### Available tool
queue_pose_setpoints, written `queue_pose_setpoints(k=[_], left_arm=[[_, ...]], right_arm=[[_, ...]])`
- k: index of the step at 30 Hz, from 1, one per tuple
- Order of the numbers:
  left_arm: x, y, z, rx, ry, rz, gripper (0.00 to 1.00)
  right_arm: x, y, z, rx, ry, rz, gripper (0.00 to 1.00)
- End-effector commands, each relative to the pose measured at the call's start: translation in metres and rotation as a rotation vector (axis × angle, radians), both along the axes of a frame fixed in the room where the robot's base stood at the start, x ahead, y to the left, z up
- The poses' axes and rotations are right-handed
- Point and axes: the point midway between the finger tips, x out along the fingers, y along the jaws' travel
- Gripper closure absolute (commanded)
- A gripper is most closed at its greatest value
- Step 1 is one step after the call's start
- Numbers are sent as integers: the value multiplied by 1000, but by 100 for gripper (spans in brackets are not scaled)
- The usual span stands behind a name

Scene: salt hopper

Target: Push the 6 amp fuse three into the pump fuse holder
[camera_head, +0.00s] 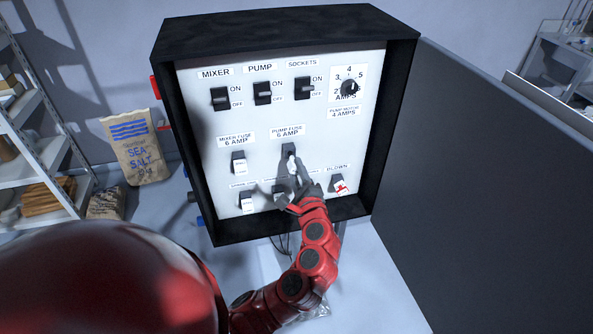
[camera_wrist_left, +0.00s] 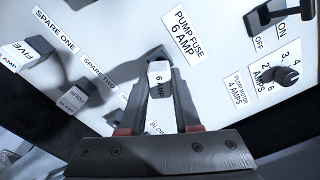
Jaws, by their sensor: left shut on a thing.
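My left gripper (camera_head: 292,166) is at the panel under the PUMP FUSE 6 AMP label. In the left wrist view the gripper (camera_wrist_left: 163,88) is shut on a white fuse (camera_wrist_left: 158,80) marked 6 AMP. The fuse's far end is at the dark pump fuse holder (camera_wrist_left: 153,53). The holder also shows in the head view (camera_head: 288,148), partly covered by the fingers. I cannot tell how deep the fuse sits in it. My right gripper is not in view.
The mixer fuse (camera_head: 239,163) is left of the gripper. Below are the spare one fuse (camera_head: 247,202) and the blown fuse (camera_head: 340,186). The spare two fuse (camera_wrist_left: 73,99) shows in the wrist view. Switches and the amps dial (camera_head: 349,88) are above. A black box rim (camera_head: 395,110) frames the panel.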

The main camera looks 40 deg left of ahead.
Motion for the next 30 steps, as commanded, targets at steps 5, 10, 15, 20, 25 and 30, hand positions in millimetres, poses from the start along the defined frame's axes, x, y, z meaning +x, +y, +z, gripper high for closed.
queue_pose_setpoints(k=[5,10,15,20,25,30], left_arm=[[2,3,0,0,0,0,100],[4,5,0,0,0,0,100],[6,8,0,0,1,1,100],[8,10,0,0,2,2,100],[10,13,0,0,2,2,100],[13,16,0,0,2,2,100]], right_arm=[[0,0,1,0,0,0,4],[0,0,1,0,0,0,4],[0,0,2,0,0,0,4],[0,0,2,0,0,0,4],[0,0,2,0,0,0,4],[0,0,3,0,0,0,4]])
